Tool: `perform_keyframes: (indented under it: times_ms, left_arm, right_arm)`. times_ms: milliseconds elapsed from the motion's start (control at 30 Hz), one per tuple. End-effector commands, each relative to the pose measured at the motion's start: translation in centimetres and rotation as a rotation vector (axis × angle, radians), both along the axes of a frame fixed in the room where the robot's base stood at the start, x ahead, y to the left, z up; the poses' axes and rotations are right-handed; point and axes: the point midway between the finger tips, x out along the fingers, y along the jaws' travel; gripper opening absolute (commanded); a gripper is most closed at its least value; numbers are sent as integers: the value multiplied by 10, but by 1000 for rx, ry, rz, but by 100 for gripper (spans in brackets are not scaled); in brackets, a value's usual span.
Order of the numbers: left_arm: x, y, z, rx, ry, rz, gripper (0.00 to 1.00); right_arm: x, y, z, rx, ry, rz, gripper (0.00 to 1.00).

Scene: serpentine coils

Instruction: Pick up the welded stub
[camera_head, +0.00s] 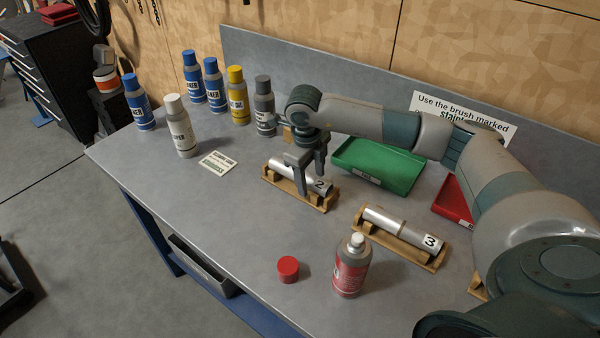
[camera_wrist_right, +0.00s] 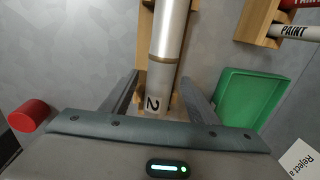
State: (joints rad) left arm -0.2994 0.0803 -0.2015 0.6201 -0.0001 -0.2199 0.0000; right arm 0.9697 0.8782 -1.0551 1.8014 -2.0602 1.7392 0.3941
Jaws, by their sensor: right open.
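A silver welded stub marked 2 (camera_head: 283,170) lies in a wooden cradle (camera_head: 318,205) near the bench's middle. In the right wrist view the stub (camera_wrist_right: 168,35) shows a brownish weld seam and its 2 label. My right gripper (camera_head: 311,183) is open above this stub, its fingers on either side of the numbered end; I cannot tell whether they touch it. A second welded stub marked 3 (camera_head: 385,219) lies in another cradle (camera_head: 395,246) to the right. My left gripper is not in view.
A green tray (camera_head: 375,183) stands behind stub 2, and a red tray (camera_head: 453,200) is partly hidden by my right arm. A red-labelled can (camera_head: 351,272) and red cap (camera_head: 288,268) stand in front. Several bottles (camera_head: 237,98) line the back left; the front left is clear.

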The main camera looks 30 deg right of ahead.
Motion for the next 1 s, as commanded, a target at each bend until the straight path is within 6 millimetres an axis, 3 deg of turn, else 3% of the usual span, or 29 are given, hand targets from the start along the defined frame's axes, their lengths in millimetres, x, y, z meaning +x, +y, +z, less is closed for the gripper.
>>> perform_keyframes:
  times_ms: [400,467,633,1000]
  left_arm:
    - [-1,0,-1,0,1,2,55]
    - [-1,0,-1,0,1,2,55]
    - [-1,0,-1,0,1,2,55]
    - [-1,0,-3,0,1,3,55]
  right_arm:
    - [0,0,0,0,-1,0,54]
    - [0,0,0,0,-1,0,42]
    - [0,0,0,0,-1,0,2]
    - [1,0,4,1,-5,0,0]
